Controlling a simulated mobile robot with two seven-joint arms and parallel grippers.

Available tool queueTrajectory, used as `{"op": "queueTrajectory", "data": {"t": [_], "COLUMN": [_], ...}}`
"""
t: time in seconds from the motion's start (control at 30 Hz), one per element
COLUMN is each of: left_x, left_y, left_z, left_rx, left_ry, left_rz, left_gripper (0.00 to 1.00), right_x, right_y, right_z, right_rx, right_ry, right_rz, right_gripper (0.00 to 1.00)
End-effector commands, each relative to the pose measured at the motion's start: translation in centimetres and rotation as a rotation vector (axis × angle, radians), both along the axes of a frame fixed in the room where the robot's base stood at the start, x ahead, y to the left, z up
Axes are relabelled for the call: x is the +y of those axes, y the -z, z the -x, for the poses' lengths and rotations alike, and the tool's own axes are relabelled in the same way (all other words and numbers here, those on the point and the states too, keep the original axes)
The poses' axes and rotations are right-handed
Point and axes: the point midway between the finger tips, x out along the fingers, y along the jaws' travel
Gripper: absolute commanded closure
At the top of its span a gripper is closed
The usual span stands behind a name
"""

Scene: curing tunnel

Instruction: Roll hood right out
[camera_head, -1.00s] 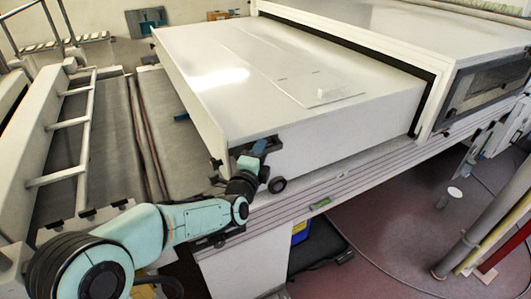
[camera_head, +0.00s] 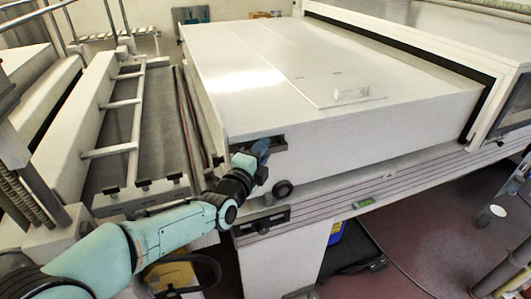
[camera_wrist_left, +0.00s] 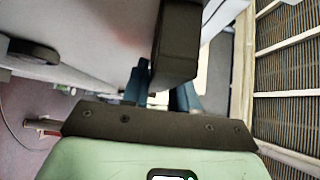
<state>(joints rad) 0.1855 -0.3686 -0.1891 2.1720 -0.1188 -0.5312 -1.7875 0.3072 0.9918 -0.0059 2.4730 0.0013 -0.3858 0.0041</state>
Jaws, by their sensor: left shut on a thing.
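The hood (camera_head: 300,70) is a large, flat-topped white box that stands partly out of the white tunnel housing (camera_head: 500,95) at the right in the head view. A dark handle (camera_head: 274,144) sits at its near left corner, above a small black wheel (camera_head: 283,189). My left gripper (camera_head: 261,150) is shut on this handle. In the left wrist view the dark handle bar (camera_wrist_left: 178,42) reaches down to the blue fingers of my left gripper (camera_wrist_left: 162,88). The fingertips are partly hidden by the bar. My right gripper is not in view.
A grey rail bed (camera_head: 390,190) runs under the hood's near side. To the left, a white ladder-like frame (camera_head: 137,120) lies over a slatted conveyor, close to the hood's left end. A dark bin (camera_head: 350,255) stands on the floor below the bed.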

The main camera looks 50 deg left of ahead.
Motion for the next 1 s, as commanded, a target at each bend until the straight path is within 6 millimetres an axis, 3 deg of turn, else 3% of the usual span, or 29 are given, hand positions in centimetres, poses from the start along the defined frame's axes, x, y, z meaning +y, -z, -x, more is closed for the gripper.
{"op": "queueTrajectory", "data": {"t": [0.2, 0.23, 0.3, 0.67, 0.77, 1.0], "left_x": [0.1, 0.1, 0.1, 0.0, -0.4, -2.3], "left_y": [0.3, 0.3, 0.3, 0.1, 0.0, 0.0], "left_z": [0.1, 0.1, 0.1, 0.5, 1.6, 6.2], "left_rx": [0.007, 0.007, 0.006, 0.002, 0.002, -0.001], "left_ry": [-0.003, -0.004, -0.004, -0.003, -0.005, -0.006], "left_rz": [0.003, 0.003, 0.003, 0.001, 0.001, -0.001], "left_gripper": [1.0, 0.66, 0.51, 0.51, 0.51, 0.51], "right_x": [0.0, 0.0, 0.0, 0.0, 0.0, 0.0], "right_y": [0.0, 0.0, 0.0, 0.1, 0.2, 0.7], "right_z": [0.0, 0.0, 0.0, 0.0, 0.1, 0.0], "right_rx": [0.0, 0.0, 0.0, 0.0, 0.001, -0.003], "right_ry": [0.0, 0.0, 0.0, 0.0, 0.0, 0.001], "right_rz": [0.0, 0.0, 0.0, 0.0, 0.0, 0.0], "right_gripper": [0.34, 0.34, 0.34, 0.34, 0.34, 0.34]}}
